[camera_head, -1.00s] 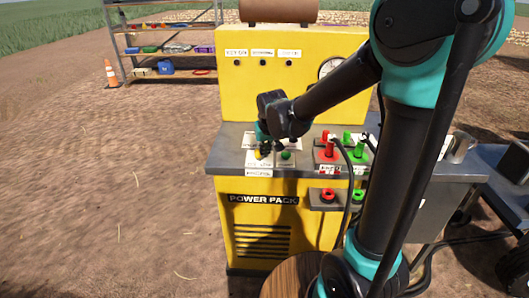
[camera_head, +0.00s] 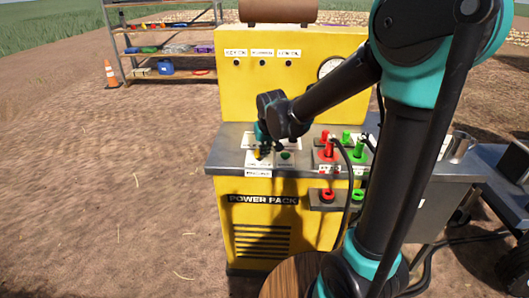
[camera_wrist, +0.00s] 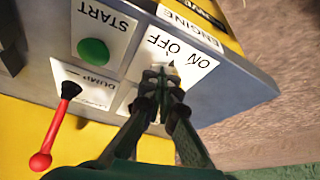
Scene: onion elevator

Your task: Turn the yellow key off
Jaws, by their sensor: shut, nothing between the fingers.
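The yellow key (camera_head: 258,154) shows as a small yellow patch on the power pack's top panel, just under my gripper (camera_head: 266,145). In the wrist view, my gripper (camera_wrist: 166,84) is shut, with its fingertips over the ON/OFF label (camera_wrist: 178,50) of the engine switch. The fingers hide most of the switch there, so I cannot tell which way the key points or whether they touch it. A small pale metal part (camera_wrist: 160,67) shows just beyond the fingertips.
The green START button (camera_wrist: 93,51) and the red-knobbed DUMP lever (camera_wrist: 41,160) are beside the switch. Red and green levers (camera_head: 330,150) stand to the right on the yellow power pack (camera_head: 290,90). Open dirt lies to the left.

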